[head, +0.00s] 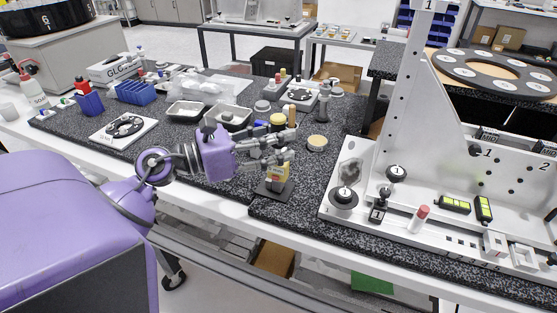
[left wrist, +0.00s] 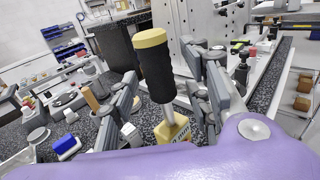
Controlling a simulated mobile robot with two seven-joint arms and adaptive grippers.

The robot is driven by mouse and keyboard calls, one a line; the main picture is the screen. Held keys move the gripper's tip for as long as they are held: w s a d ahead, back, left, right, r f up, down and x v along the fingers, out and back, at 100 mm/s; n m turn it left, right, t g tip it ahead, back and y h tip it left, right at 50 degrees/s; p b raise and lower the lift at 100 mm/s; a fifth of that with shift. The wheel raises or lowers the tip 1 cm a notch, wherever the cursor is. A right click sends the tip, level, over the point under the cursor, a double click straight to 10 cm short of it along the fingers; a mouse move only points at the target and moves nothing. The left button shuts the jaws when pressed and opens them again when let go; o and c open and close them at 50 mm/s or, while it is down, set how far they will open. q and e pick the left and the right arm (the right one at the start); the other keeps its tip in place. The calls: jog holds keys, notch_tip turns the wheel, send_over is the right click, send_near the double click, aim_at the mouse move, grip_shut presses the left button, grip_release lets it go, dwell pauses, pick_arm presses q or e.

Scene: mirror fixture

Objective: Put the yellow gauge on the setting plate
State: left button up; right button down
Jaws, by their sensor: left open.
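The yellow gauge has a yellow block (head: 278,172) at its foot, a metal stem and a black grip with a yellow cap (head: 278,119). It stands on a small dark stand (head: 270,190) near the front of the dark speckled slab. In the left wrist view the gauge's black grip (left wrist: 155,75) rises between the fingers, slightly tilted in the picture. My left gripper (head: 277,148) is open around the gauge, with gaps at the fingers in the wrist view. I cannot tell for certain which item is the setting plate; a tan-topped round piece (head: 317,143) lies just right of the gripper.
A tall metal fixture (head: 400,120) with knobs and small parts stands at right. Metal trays (head: 228,117) lie behind the gripper. A white plate with a black disc (head: 123,129) and blue racks (head: 134,92) are at left. Some bare slab shows around the tan-topped piece.

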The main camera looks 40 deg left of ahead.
pick_arm(q)
jog(key=v, duration=1.1)
jog(key=shift+s, duration=0.15)
